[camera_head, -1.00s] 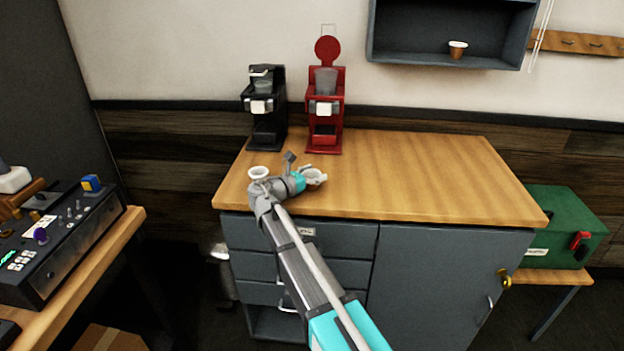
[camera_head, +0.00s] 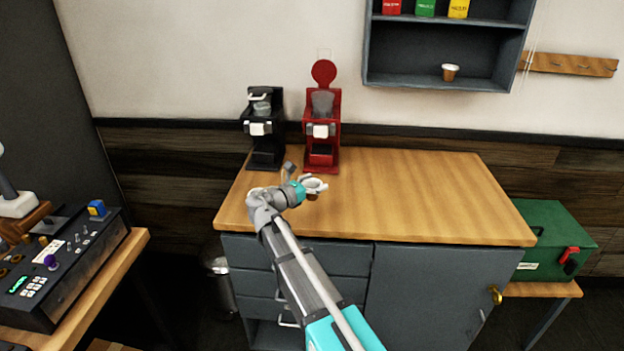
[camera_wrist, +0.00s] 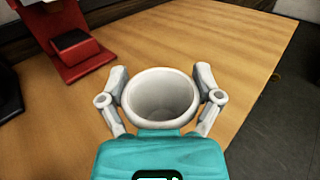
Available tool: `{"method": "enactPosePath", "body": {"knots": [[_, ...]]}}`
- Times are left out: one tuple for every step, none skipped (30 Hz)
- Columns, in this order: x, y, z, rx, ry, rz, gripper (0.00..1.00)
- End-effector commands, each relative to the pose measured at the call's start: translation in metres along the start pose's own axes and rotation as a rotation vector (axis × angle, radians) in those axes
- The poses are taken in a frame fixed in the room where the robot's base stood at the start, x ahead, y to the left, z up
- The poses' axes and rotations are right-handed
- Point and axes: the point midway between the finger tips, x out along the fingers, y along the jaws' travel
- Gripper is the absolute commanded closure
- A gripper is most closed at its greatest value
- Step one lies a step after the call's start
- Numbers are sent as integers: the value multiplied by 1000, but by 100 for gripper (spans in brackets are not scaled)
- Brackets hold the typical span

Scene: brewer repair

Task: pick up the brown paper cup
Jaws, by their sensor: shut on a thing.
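The brown paper cup (camera_head: 312,197) shows only as a small brown patch under a pale rim in the head view, over the wooden counter. In the wrist view the cup (camera_wrist: 160,97) is upright, with a thick white rim and a pale, empty-looking inside. My gripper (camera_head: 314,184) is shut on it. In the wrist view the two grey fingers of my gripper (camera_wrist: 160,80) press on its left and right sides. The cup appears slightly above the counter; its base is hidden.
A red brewer (camera_head: 322,130) and a black brewer (camera_head: 264,135) stand at the counter's (camera_head: 430,200) back left. The counter's right side is clear. Another brown cup (camera_head: 450,72) sits on the wall shelf (camera_head: 420,82). A green case (camera_head: 555,240) stands at the right.

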Motion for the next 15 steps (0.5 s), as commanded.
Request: {"method": "enactPosePath", "body": {"knots": [[-3, -7, 12, 0, 0, 0, 33], [-4, -10, 16, 0, 0, 0, 33], [-5, -13, 20, 0, 0, 0, 33], [-6, -16, 24, 0, 0, 0, 33], [-7, -19, 27, 0, 0, 0, 33], [-9, -22, 32, 0, 0, 0, 33], [-10, -27, 35, 0, 0, 0, 33], [-14, -36, 37, 0, 0, 0, 33], [-18, -45, 40, 0, 0, 0, 33], [-20, -50, 43, 0, 0, -1, 33], [-22, -56, 45, 0, 0, -1, 33], [-25, -62, 48, 0, 0, -1, 33], [-27, -67, 50, 0, 0, -1, 33], [-29, -71, 52, 0, 0, -1, 33], [-31, -77, 55, 0, 0, -1, 33]]}}
